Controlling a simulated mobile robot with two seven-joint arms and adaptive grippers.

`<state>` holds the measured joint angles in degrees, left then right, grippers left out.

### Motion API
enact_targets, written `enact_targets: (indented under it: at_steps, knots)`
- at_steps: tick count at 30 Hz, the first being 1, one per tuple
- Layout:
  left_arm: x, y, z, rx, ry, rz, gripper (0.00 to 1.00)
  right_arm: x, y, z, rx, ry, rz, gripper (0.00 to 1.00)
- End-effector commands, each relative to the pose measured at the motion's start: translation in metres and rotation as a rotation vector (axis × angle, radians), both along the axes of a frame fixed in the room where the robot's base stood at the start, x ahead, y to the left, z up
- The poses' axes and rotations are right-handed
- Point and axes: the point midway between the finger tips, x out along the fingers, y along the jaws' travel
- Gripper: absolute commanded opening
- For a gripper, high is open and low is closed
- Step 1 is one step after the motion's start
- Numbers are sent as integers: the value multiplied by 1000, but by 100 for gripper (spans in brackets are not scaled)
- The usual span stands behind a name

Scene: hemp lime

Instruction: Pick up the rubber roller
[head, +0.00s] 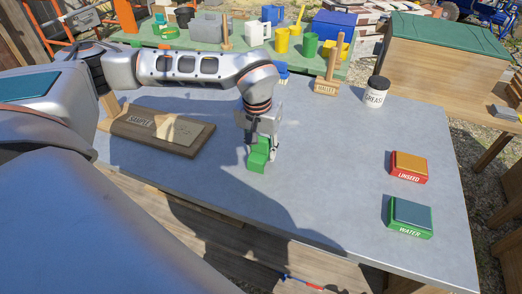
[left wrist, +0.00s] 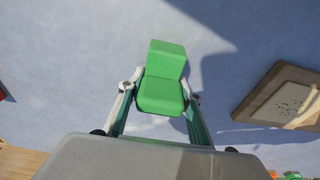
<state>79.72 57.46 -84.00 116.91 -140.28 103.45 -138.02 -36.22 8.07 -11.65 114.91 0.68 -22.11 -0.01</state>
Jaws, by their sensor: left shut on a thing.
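My left gripper (head: 264,150) is over the middle of the grey table, fingers pointing down. It is shut on a bright green stepped object (head: 257,160), which is at or just above the table top. In the left wrist view the same green object (left wrist: 163,95) sits between the two fingers, one on each side. It shows a blocky upper part and a wider rounded lower part. I cannot tell from its shape whether it is the rubber roller. My right gripper is not in view.
The grey table (head: 320,180) bears a labelled wooden board (head: 195,135), a wooden-handled block tool (head: 327,86), a grease tin (head: 376,95), a red linseed box (head: 409,167) and a green water box (head: 408,217). The middle right is clear. A green-topped table (head: 190,44) stands behind.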

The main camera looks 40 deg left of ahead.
Motion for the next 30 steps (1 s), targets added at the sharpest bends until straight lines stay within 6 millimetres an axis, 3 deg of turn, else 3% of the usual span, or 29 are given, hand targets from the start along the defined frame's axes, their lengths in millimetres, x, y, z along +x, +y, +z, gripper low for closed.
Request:
enact_targets:
  at_steps: [5, 10, 21, 30]
  knots:
    - [1, 0, 10, 0, -3, 0, 10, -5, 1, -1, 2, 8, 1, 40]
    - [1, 0, 35, 0, -6, 0, 10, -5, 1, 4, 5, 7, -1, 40]
    - [1, 0, 135, 0, -8, 1, 10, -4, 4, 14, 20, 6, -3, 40]
    - [0, 0, 188, 0, -4, 0, 10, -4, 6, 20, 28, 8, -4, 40]
